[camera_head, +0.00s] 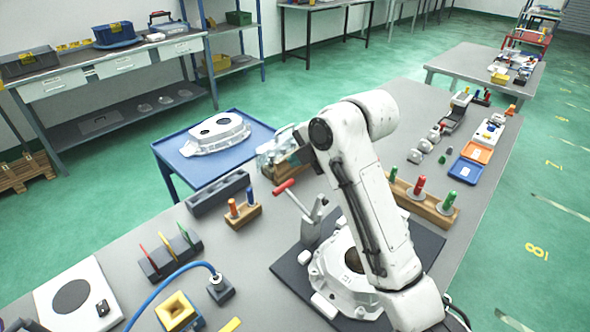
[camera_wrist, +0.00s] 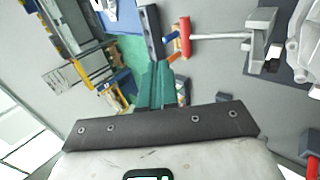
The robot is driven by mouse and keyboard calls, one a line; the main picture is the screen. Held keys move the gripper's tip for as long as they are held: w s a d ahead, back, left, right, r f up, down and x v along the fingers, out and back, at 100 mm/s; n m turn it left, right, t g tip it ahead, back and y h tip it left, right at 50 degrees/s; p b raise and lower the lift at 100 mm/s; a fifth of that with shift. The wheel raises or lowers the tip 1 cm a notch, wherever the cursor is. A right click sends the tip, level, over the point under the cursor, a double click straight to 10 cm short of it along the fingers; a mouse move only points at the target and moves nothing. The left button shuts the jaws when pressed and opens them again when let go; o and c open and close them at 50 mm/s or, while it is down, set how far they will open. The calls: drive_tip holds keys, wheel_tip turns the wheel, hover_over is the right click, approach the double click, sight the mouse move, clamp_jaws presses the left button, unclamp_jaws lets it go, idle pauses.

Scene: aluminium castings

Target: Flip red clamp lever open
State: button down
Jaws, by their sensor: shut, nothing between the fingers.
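The clamp lever has a red handle (camera_head: 284,187) on a metal rod, leaning up and left from a grey clamp body (camera_head: 312,222). The clamp stands at the edge of a dark plate (camera_head: 289,270) beside a light metal casting (camera_head: 338,274). In the wrist view the red handle (camera_wrist: 185,37) lies just beyond and to the right of my fingertips. Its rod runs right to the clamp body (camera_wrist: 262,42). My gripper (camera_wrist: 154,66) has its teal fingers together and empty, apart from the handle as far as I can tell. In the head view my arm hides part of the casting.
A wooden block with coloured pegs (camera_head: 243,214) and a dark grey channel block (camera_head: 218,193) stand left of the lever. Another peg block (camera_head: 428,205) stands right of my arm. A blue table (camera_head: 172,157) holding a casting is behind the bench.

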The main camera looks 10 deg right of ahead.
drive_tip(key=shift+s+d+r+b, duration=0.1)
drive_tip(key=shift+s+d+r, duration=0.15)
drive_tip(key=shift+r, duration=0.55)
drive_tip(key=shift+s+d+r+b, duration=0.1)
drive_tip(key=shift+s+d+r, duration=0.15)
drive_tip(key=shift+r, duration=0.5)
drive_tip(key=shift+s+d+r+b, duration=0.15)
drive_tip(key=shift+s+r, duration=0.2)
drive_tip(key=shift+r, duration=0.45)
